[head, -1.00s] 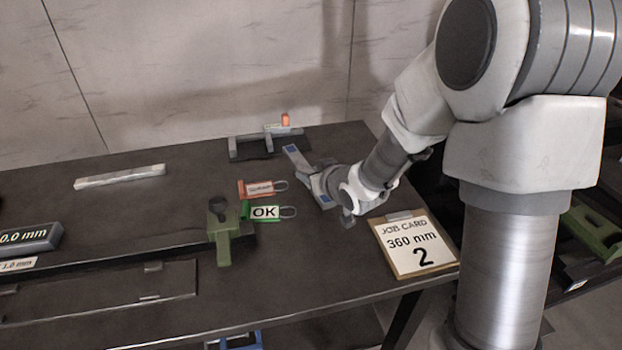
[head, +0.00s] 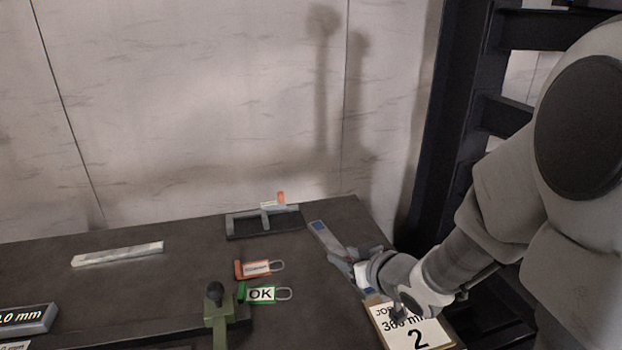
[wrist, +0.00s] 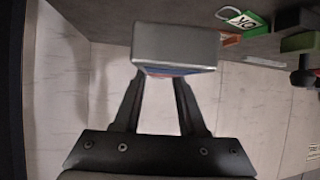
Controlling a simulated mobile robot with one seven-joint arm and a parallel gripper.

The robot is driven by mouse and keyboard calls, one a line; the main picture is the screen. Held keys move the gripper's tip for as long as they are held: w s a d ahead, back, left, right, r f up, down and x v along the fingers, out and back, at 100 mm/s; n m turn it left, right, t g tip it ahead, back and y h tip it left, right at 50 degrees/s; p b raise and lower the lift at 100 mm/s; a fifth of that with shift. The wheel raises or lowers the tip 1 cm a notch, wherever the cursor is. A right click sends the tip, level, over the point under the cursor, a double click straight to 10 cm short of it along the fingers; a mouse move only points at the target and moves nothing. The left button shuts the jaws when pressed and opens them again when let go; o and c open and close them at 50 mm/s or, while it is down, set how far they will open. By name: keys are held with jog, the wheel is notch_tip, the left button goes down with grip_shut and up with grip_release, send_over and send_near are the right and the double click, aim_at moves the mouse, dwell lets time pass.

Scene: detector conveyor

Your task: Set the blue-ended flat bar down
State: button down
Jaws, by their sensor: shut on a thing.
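The blue-ended flat bar (head: 322,233) is grey with a blue patch at its far end. In the head view it slants from upper left to lower right over the right part of the bench. My gripper (head: 352,264) is shut on it; the wrist partly hides its near half. In the wrist view the bar (wrist: 175,47) shows as a grey block with a blue strip, between the fingertips of my gripper (wrist: 160,80). I cannot tell whether the bar touches the bench.
The job card (head: 418,333) lies partly behind my wrist. A red tag (head: 252,269), a green OK tag (head: 258,294) and a dark stand (head: 263,222) are to the left. A pale bar (head: 118,254) lies farther left. Bare dark bench (head: 195,270) lies between.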

jog(key=shift+w+r+p, duration=0.5)
jog(key=shift+w+p, duration=0.05)
jog(key=shift+p, duration=0.15)
jog(key=w+d+f+m+t+h+p, duration=0.1)
jog(key=w+d+m+h+p, duration=0.2)
jog(key=p, duration=0.5)
jog(key=shift+w+d+m+h+p, duration=0.3)
jog(key=shift+w+m+h+p, duration=0.1)
jog(key=shift+w+m+h, duration=0.55)
jog(key=shift+w+f, duration=0.1)
jog(key=f, duration=0.2)
jog(key=s+f, duration=0.1)
jog(key=f, duration=0.4)
jog(key=shift+s, duration=0.4)
jog(key=shift+s+f, duration=0.1)
